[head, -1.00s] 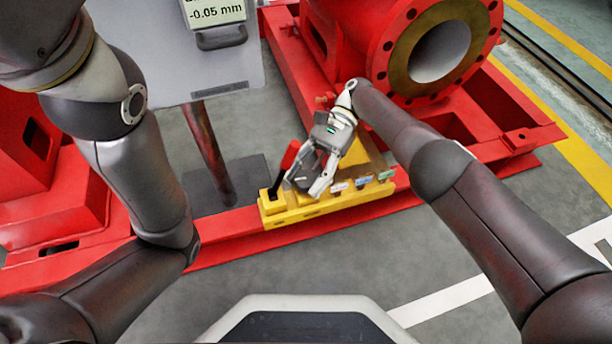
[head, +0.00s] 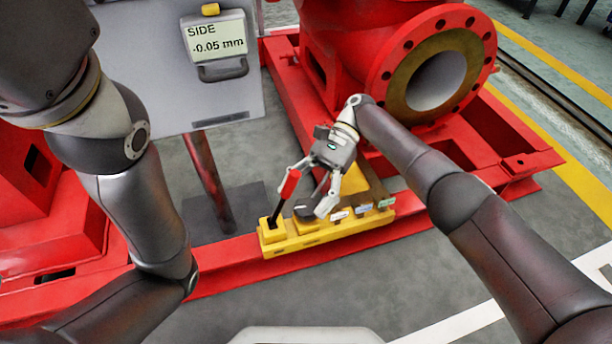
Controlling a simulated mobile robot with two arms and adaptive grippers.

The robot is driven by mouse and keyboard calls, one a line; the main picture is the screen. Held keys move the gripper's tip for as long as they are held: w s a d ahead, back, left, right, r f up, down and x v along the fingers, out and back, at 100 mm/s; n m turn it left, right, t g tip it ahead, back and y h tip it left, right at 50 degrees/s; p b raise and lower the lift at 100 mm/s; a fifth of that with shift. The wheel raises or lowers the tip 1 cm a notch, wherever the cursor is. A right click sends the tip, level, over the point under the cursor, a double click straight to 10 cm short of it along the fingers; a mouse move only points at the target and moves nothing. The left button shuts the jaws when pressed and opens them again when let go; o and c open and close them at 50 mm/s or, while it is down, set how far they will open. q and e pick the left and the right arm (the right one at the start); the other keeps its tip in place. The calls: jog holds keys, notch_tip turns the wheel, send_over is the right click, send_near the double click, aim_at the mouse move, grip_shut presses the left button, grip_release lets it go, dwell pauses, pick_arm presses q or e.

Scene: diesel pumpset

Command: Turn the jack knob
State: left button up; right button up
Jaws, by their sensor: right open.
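A yellow block (head: 315,239) on the red base frame carries a dark round knob (head: 307,213), which looks like the jack knob, and a lever with a red grip (head: 289,184) to its left. My right gripper (head: 304,195) is open over the block. One finger is close to the red grip and the other is at the right of the dark knob. I cannot tell whether either finger touches anything. The gripper partly hides the knob. My left gripper is out of view; only links of its arm show at the left.
A display (head: 217,42) on a grey panel reads SIDE -0.05 mm. A red flanged pipe (head: 393,80) stands behind my right arm. Small labelled tags (head: 364,209) lie along the block's right part. The grey floor (head: 300,290) in front is clear.

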aim_at(306, 207)
jog(key=shift+r, duration=3.1)
